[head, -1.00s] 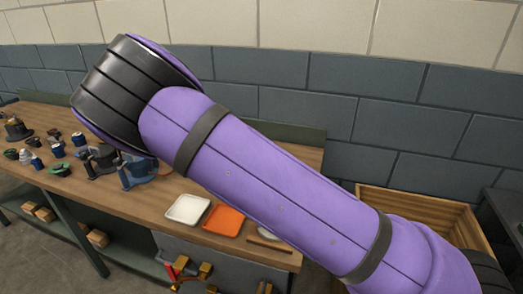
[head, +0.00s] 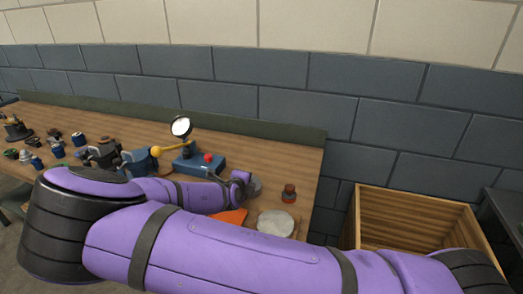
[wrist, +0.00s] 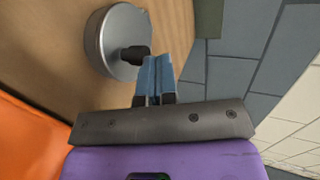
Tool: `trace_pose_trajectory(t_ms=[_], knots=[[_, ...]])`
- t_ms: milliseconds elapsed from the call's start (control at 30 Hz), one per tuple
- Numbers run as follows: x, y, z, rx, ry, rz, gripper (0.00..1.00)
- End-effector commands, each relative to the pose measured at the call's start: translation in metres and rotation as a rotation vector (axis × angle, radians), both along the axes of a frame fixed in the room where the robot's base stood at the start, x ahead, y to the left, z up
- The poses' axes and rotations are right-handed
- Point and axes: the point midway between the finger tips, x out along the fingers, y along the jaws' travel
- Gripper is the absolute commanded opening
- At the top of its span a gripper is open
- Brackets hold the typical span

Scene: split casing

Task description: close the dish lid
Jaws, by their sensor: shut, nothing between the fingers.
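A round silver metal dish (wrist: 97,42) with a grey top face and a black knob (wrist: 135,54) shows at the upper left of the wrist view. My gripper's blue fingers (wrist: 157,62) are shut and empty. Their tips are right beside the black knob; I cannot tell whether they touch it. I also cannot tell how far the lid stands open.
An orange tray (head: 232,216) is partly hidden behind my arm. A wooden crate (head: 415,200) is to the right.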

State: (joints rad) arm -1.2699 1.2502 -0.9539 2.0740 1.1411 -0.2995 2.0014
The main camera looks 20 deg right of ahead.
Motion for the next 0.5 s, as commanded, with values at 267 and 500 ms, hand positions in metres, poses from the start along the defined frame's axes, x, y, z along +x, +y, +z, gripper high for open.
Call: trace_pose_trajectory(t_ms=[267, 500], knots=[[-0.0038, 0.0023, -0.0084, 0.002, 0.001, -0.001, 0.0], [-0.0043, 0.0027, -0.0097, 0.001, 0.0, 0.0, 0.0]])
